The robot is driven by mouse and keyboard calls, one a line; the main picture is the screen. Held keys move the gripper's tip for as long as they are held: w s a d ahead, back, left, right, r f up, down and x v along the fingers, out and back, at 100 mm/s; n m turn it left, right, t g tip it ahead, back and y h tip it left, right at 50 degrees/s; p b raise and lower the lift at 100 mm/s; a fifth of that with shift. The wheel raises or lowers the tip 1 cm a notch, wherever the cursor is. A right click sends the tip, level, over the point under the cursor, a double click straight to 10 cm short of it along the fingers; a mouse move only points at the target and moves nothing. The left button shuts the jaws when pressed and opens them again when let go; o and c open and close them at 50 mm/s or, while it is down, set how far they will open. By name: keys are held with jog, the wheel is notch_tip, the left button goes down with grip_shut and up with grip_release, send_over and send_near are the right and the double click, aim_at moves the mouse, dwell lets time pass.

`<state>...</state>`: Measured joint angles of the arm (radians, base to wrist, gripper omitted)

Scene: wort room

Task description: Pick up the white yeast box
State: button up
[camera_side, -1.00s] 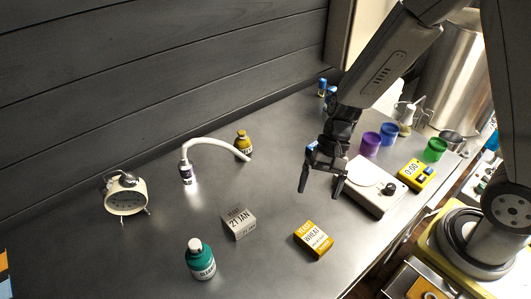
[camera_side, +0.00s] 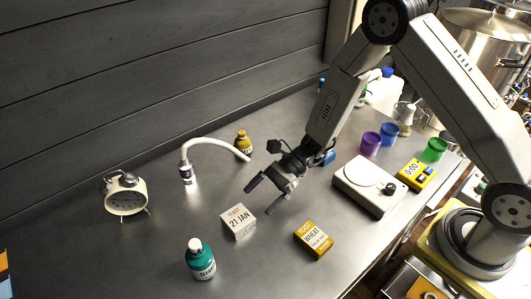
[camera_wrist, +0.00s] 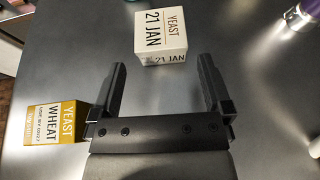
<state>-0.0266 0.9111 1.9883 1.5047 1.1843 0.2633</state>
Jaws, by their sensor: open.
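The white yeast box (camera_side: 238,222), printed "YEAST 21 JAN", stands on the steel table, left of and below my gripper in the side view. In the wrist view the white yeast box (camera_wrist: 161,34) lies ahead, just beyond the fingertips and between their lines. My gripper (camera_side: 264,198) is open and empty, above the table and apart from the box. Its two fingers also show in the wrist view (camera_wrist: 162,80). A yellow yeast box (camera_side: 314,238) marked "WHEAT" sits to the right in the side view; it also shows at left in the wrist view (camera_wrist: 56,122).
A green bottle (camera_side: 200,259), an alarm clock (camera_side: 125,194), a lit gooseneck lamp (camera_side: 187,172) and a yellow bottle (camera_side: 243,142) stand around. A white scale (camera_side: 368,184), coloured cups (camera_side: 371,143) and a yellow timer (camera_side: 416,174) stand at right. The table between gripper and white box is clear.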

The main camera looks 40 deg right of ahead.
aim_at(246, 212)
jog(key=shift+x, duration=1.25)
jog(key=shift+a+f, duration=0.1)
jog(key=shift+x, duration=2.45)
jog(key=c, duration=1)
